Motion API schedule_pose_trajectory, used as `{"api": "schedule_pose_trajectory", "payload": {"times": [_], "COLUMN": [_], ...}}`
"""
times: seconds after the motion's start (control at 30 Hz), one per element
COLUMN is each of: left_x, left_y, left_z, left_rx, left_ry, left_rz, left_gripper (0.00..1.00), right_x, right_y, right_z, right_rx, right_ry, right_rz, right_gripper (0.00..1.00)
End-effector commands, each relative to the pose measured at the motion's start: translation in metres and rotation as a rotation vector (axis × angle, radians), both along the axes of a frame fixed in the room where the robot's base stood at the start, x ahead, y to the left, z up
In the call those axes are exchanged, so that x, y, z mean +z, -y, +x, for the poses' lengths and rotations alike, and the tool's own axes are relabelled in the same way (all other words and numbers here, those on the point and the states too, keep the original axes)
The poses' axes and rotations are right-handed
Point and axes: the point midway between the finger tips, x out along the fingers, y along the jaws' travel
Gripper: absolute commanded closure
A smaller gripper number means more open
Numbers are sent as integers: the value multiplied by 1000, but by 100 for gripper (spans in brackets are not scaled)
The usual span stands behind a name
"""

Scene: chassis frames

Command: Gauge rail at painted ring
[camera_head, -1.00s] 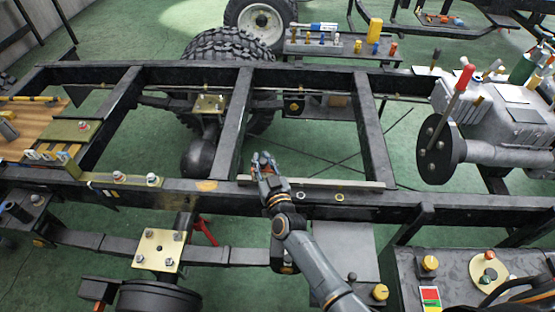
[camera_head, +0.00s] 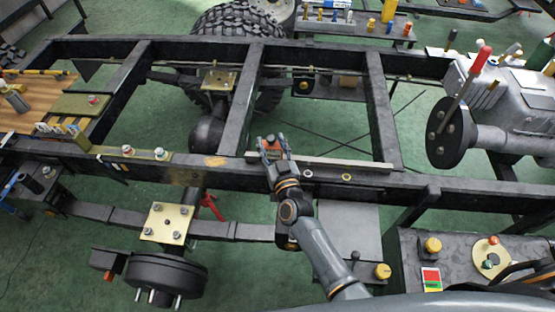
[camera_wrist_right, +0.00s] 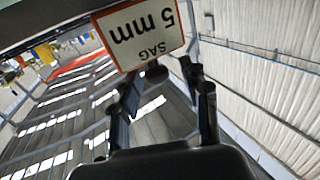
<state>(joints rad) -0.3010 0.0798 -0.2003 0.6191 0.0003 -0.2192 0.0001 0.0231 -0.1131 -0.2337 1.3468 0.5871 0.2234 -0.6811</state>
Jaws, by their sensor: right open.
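The near dark chassis rail (camera_head: 400,187) crosses the head view. Two small rings are painted on it, a pale ring (camera_head: 308,173) and a yellow ring (camera_head: 346,177). A thin pale straight bar (camera_head: 340,163) lies along its far edge. My right gripper (camera_head: 272,144) is at the bar's left end, left of both rings. A small reddish thing shows at its fingertips. In the right wrist view, the fingers (camera_wrist_right: 165,98) are spread, and a white orange-edged card (camera_wrist_right: 140,32) reading "SAG 5 mm" shows upside down just beyond them. Contact with it is unclear. My left gripper is out of view.
A cross member (camera_head: 242,105) stands left of my right gripper. A grey gearbox with a red-tipped lever (camera_head: 480,60) is at the right. A dark bench (camera_head: 455,262) with yellow knobs is at the lower right. A brake drum (camera_head: 165,275) sits lower left. Green floor shows between the rails.

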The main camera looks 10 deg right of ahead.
Motion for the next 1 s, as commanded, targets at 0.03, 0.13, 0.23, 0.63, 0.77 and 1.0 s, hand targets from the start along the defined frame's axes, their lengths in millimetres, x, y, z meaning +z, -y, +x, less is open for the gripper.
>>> {"api": "schedule_pose_trajectory", "payload": {"times": [0.03, 0.13, 0.23, 0.63, 0.77, 1.0], "left_x": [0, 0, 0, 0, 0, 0], "left_y": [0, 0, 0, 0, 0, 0], "left_z": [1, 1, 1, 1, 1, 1], "left_rx": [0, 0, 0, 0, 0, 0], "left_ry": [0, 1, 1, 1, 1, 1], "left_rz": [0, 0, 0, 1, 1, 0], "left_gripper": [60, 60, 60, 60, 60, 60], "right_x": [-2, -1, -1, 0, 0, 0], "right_y": [1, 4, 6, 10, 10, 10], "right_z": [-12, -34, -56, -99, -100, -100], "right_rx": [-1, 0, 1, 1, 1, 1], "right_ry": [-3, -4, -4, -1, -1, -2], "right_rz": [1, 0, 0, 0, 0, 0], "right_gripper": [54, 54, 54, 54, 54, 54]}}
